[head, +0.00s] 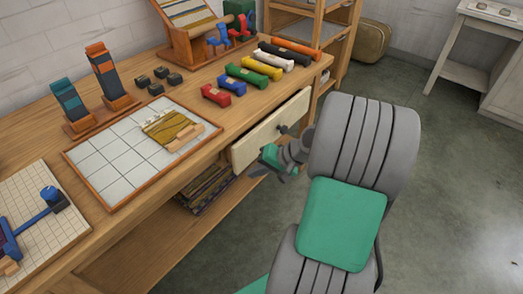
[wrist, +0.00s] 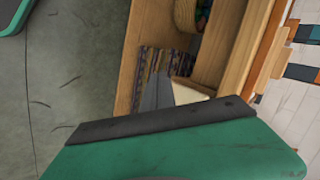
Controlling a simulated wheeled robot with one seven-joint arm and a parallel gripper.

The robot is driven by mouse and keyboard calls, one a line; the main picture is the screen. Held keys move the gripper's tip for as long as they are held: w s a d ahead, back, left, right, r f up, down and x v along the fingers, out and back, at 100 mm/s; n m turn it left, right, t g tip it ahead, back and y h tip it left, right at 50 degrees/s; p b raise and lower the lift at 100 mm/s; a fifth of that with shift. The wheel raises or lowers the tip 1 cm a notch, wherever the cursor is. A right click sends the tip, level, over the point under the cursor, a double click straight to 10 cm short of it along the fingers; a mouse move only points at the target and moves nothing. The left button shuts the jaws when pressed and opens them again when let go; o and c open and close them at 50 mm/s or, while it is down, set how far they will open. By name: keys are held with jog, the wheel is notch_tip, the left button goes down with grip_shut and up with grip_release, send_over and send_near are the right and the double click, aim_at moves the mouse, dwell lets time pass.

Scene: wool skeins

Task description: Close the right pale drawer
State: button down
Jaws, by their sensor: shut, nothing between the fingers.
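The pale drawer (head: 262,137) is under the right part of the bench top, with its cream front and a dark knob (head: 283,129) facing the aisle. How far it stands out is hard to tell.
The wooden bench (head: 135,203) carries a gridded board (head: 105,160), several coloured skeins (head: 254,76) and upright stands (head: 105,75). Striped textiles (head: 205,188) lie on the shelf below. A shelf unit (head: 335,35) stands beyond the drawer. The floor at right is open.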

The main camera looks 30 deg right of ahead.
aim_at(256, 145)
jog(key=s+d+m+t, duration=0.4)
jog(key=d+m+t, duration=0.25)
jog(key=d, duration=0.65)
jog(key=shift+t+h, duration=0.3)
jog(key=shift+t, duration=0.05)
jog(key=x, duration=0.4)
jog(key=r+b+x, duration=0.1)
jog(key=x, duration=0.4)
jog(key=b+x, duration=0.1)
jog(key=x, duration=0.3)
jog(key=shift+w+a+r, duration=0.1)
jog(key=shift+w+r, duration=0.2)
jog(key=shift+w, duration=0.45)
jog(key=shift+w, duration=0.1)
